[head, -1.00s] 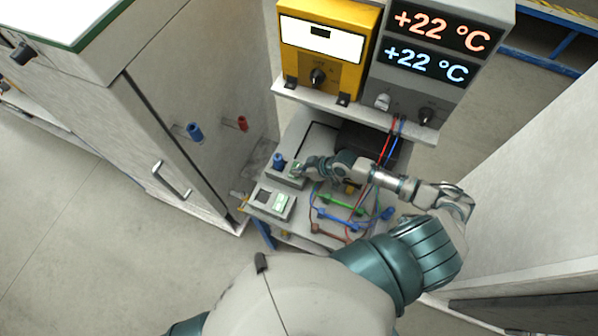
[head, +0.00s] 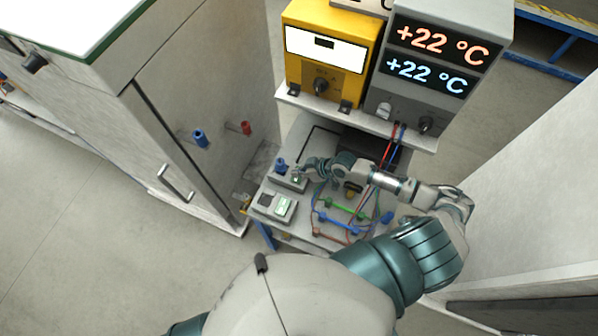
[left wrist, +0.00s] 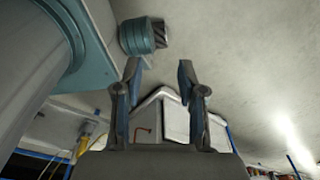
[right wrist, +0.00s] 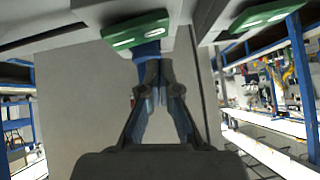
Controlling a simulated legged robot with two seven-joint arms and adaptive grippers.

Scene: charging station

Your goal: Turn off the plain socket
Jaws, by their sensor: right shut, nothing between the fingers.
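A grey socket box (head: 264,210) with a dark inset and a pale green switch (head: 284,207) sits on the front left of the small table; nothing is plugged into it. Behind it is a second grey socket box (head: 285,184) with a blue plug (head: 281,164) standing in it and a small green switch. My right gripper (head: 300,171) is over this second box, shut and empty. In the right wrist view its fingertips (right wrist: 158,68) are close to a blue part and a green switch (right wrist: 137,33); contact cannot be told. My left gripper (left wrist: 159,72) is open and empty, outside the head view.
Blue, green and red leads (head: 340,217) lie on the table right of the boxes. A yellow instrument (head: 330,75) and a grey temperature display (head: 433,60) stand on a shelf behind. A cabinet with a handle (head: 176,184) stands at the left.

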